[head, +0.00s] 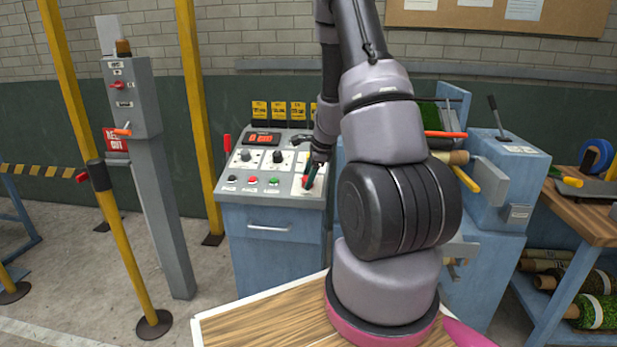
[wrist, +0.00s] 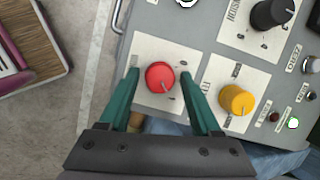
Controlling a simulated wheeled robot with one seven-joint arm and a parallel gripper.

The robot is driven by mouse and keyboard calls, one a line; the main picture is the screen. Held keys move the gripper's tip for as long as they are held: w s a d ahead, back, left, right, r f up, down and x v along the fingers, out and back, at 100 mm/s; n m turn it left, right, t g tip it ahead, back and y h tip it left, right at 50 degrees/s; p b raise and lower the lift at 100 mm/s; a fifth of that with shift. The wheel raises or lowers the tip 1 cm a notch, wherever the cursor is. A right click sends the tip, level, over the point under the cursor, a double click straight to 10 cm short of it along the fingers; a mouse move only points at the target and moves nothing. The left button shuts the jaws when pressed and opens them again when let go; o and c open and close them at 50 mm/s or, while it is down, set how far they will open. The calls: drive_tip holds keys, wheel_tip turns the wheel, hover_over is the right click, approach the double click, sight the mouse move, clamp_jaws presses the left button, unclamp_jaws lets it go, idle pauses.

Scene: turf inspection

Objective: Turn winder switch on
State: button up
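A red rotary knob (wrist: 160,77) with a pale pointer line sits on a white plate of the grey control console (head: 270,198). The plate's label is partly covered and I cannot read it. In the head view the red knob (head: 307,182) is at the console's right front, partly hidden by my gripper (head: 311,179). In the wrist view the green fingers of my gripper (wrist: 159,76) are open, one on each side of the red knob, with a small gap visible on both sides. A yellow knob (wrist: 237,100) is close to the right finger.
A black knob (wrist: 271,13) and several buttons are on the same panel. A grey pedestal (head: 133,95) with levers and yellow posts (head: 199,120) stand at left. A blue machine (head: 510,165) and a workbench (head: 590,222) are at right.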

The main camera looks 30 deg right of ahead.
idle(0.3)
drive_tip(key=v, duration=1)
drive_tip(key=shift+r, duration=0.4)
drive_tip(key=shift+s, duration=0.1)
